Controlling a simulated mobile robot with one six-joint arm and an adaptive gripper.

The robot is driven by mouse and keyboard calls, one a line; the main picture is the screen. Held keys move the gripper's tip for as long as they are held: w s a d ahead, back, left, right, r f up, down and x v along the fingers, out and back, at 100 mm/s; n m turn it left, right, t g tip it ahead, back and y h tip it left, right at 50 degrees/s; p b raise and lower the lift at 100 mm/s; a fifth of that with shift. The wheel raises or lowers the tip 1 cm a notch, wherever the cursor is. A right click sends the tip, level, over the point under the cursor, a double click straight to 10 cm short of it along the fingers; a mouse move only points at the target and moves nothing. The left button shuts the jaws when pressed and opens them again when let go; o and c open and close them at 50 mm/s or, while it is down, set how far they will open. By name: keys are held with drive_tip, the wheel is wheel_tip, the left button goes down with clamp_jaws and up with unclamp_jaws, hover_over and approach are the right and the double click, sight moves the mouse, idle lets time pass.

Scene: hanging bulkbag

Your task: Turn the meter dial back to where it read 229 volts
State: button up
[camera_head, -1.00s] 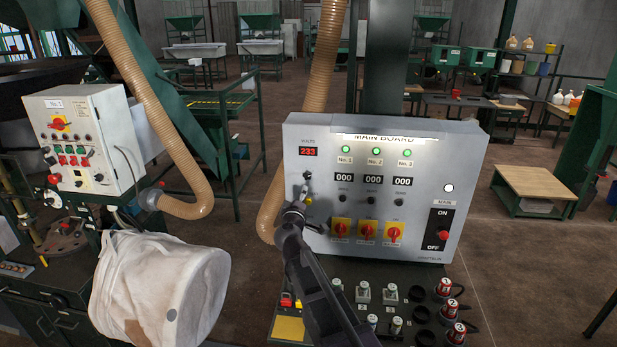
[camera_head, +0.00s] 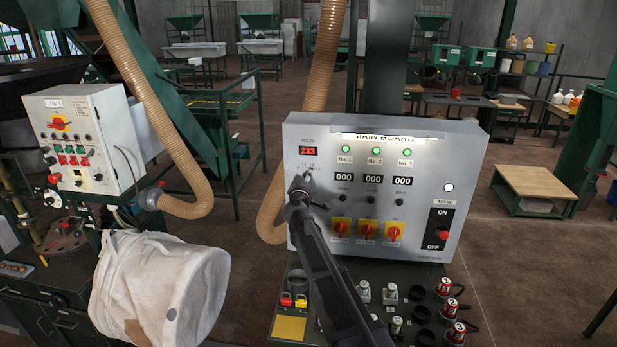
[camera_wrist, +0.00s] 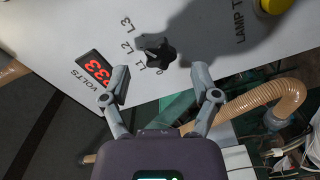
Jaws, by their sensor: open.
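The meter dial is a small black knob (camera_wrist: 158,50) on the grey main board (camera_head: 460,160). In the wrist view it has the marks 0, L1, L2 and L3 around it. Its lighter end seems to point towards L2, though I cannot be sure. The red volts display (camera_head: 306,151) reads 233; it also shows in the wrist view (camera_wrist: 95,68). My gripper (camera_wrist: 160,80) is open and empty, with its fingers spread wide and apart from the knob. In the head view my gripper (camera_head: 300,186) is in front of the board's left side and partly hides the dial area.
A yellow lamp test button (camera_wrist: 272,5) is near the dial. Red-and-yellow switches (camera_head: 367,230) and a main on/off switch (camera_head: 440,229) are on the board. A ribbed hose (camera_wrist: 272,98) hangs behind it. Sockets and cans (camera_head: 447,285) are below.

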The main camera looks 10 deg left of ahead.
drive_tip(key=shift+w, duration=1.65)
clamp_jaws()
drive_tip(key=shift+d, duration=0.4)
drive_tip(key=shift+a, duration=0.3)
